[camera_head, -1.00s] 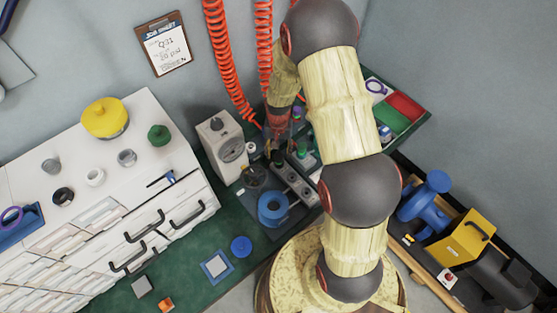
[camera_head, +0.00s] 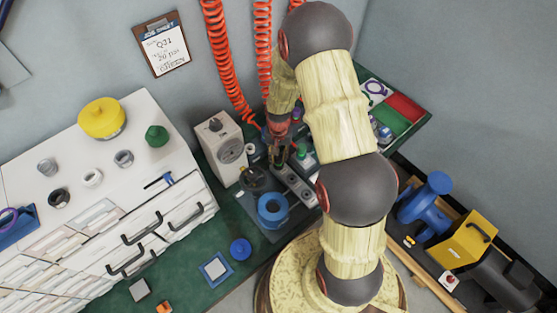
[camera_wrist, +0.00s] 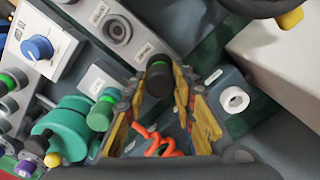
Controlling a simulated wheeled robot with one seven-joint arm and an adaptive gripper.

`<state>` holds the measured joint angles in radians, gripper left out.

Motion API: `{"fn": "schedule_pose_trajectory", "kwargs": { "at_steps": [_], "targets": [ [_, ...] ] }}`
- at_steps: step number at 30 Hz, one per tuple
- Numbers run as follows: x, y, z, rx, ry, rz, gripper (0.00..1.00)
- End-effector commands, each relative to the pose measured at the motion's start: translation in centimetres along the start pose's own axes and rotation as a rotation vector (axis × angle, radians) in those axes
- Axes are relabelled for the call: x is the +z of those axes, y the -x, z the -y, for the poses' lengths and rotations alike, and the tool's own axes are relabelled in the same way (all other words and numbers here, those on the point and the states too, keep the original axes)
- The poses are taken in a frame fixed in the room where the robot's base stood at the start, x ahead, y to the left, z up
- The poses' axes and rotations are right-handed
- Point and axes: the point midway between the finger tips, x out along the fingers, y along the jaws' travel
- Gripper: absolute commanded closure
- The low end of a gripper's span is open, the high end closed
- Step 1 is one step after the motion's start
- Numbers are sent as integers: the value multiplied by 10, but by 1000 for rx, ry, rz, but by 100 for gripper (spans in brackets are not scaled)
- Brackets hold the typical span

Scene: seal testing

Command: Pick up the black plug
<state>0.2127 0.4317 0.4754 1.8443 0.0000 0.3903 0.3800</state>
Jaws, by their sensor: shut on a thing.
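The black plug (camera_wrist: 159,82) is a short dark cylinder with a green ring at its far end, seen in the wrist view. My gripper (camera_wrist: 161,88) has yellow-padded fingers on both sides of it and is shut on it. In the head view my gripper (camera_head: 279,151) is over the grey fixture area beside the white box-shaped device; the plug is too small and covered to make out there. I cannot tell whether the plug's far end is clear of the surface behind it.
A green-capped part (camera_wrist: 101,114) and a teal fitting (camera_wrist: 66,128) stand close left of my fingers. A white ring fitting (camera_wrist: 233,99) is to the right. A labelled grey socket block (camera_wrist: 117,30) lies beyond. Red coiled hoses (camera_head: 228,70) hang behind my arm.

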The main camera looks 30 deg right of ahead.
Motion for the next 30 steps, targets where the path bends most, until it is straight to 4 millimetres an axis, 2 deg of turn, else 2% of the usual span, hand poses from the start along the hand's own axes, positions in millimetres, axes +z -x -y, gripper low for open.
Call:
{"fn": "schedule_pose_trajectory", "kwargs": {
  "at_steps": [9, 19, 23, 27, 30],
  "targets": [
    [0, 0, 0, 0, 0, 0, 100],
    [0, 4, 0, 0, 0, -1, 100],
    [-1, 14, 0, -1, 0, -3, 100],
    [-1, 36, 0, -1, 0, -3, 100],
    [12, 54, -10, -1, -1, -2, 100]
  ]
}}
